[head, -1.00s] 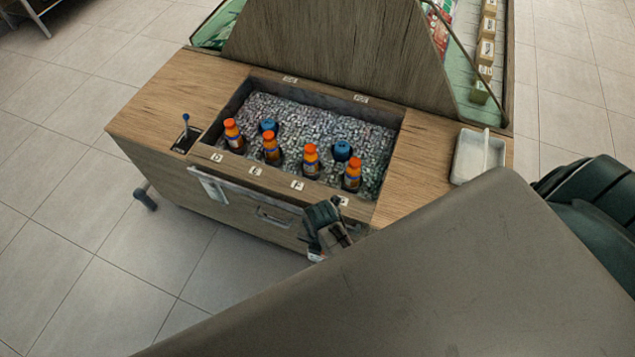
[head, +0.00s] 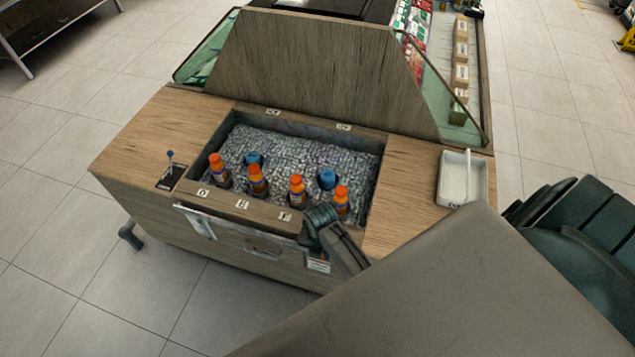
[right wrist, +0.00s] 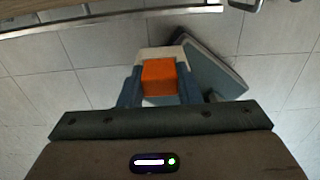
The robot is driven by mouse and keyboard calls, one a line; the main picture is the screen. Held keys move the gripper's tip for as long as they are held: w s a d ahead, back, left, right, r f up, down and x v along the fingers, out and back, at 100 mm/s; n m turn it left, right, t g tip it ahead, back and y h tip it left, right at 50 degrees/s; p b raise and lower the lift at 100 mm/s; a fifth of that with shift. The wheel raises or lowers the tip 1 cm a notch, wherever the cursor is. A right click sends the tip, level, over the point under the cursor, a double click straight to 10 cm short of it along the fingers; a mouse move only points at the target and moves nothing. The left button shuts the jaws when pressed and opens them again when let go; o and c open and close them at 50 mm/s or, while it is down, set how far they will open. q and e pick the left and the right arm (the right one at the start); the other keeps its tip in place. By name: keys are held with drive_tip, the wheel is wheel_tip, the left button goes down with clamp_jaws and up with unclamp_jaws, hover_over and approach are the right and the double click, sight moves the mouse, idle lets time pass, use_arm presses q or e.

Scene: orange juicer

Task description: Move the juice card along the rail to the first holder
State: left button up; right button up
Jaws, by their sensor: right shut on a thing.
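My right gripper (right wrist: 160,90) is shut on an orange block-like piece, which I take as part of the juice card (right wrist: 159,77). A pale edge shows just beyond it in the right wrist view. In the head view, my right arm reaches down at the cabinet's front right, and its fingers are hard to make out. A small white card (head: 318,265) shows below the arm against the front face. A thin rail (head: 235,221) runs along the cabinet front. A white plate-like holder (head: 200,226) hangs at its left end. My left gripper is not in view.
The cabinet's ice bin (head: 290,150) holds several orange-capped bottles and two blue round objects. A blue-knobbed lever (head: 170,156) stands at the left and a white tray (head: 463,180) at the right. Floor in front of the cabinet is clear at the left.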

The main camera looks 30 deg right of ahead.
drive_tip(key=shift+w+d, duration=1.6)
drive_tip(key=shift+d, duration=0.3)
drive_tip(key=shift+f+b, duration=1.45)
drive_tip(key=shift+f, duration=1.25)
drive_tip(key=o, duration=1.1)
drive_tip(key=shift+c, duration=0.2)
wheel_tip(320, 180, up, 11)
drive_tip(key=b, duration=0.2)
